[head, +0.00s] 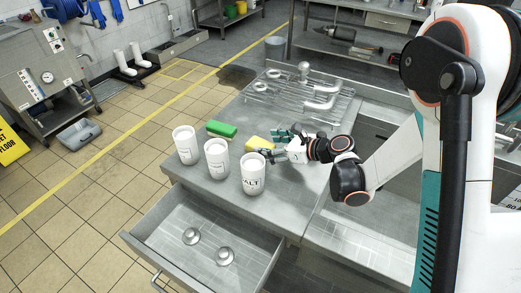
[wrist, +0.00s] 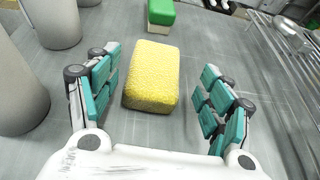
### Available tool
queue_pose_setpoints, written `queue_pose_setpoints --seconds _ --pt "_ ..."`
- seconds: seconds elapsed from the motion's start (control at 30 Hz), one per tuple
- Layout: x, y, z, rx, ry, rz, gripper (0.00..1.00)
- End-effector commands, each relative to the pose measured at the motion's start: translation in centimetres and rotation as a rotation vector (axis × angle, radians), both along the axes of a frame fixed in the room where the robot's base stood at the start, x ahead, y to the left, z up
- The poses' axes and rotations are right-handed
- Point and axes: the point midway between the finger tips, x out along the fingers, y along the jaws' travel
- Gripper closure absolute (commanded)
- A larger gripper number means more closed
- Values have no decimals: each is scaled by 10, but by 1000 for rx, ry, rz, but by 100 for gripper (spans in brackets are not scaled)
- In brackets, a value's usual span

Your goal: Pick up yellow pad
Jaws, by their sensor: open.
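The yellow pad (wrist: 153,76) lies flat on the steel counter (wrist: 55,140). In the wrist view it sits between and slightly ahead of the open fingers of my gripper (wrist: 160,105), nearer the left finger, with a narrow gap to it. In the head view the yellow pad (head: 259,143) is partly hidden behind my gripper (head: 275,146), which is low over the counter. My gripper is open and holds nothing.
White canisters stand left of my gripper, the nearest being the salt canister (head: 254,174). A green pad (head: 221,129) lies beyond the yellow pad. A wire rack with steel pipe parts (head: 300,95) is at the back right. An open drawer (head: 205,235) juts out in front.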

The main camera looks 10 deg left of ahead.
Motion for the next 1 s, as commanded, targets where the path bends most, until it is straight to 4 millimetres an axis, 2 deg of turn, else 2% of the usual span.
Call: queue_pose_setpoints --seconds 0.17,0.43,0.7,0.9,1.0 --pt "3 12 -3 0 0 1 27" --pt "15 46 -12 -1 0 1 27" --pt "17 49 -11 0 0 -1 27" --pt "17 49 -11 0 0 -1 72" --pt "17 49 -12 0 0 -1 74"
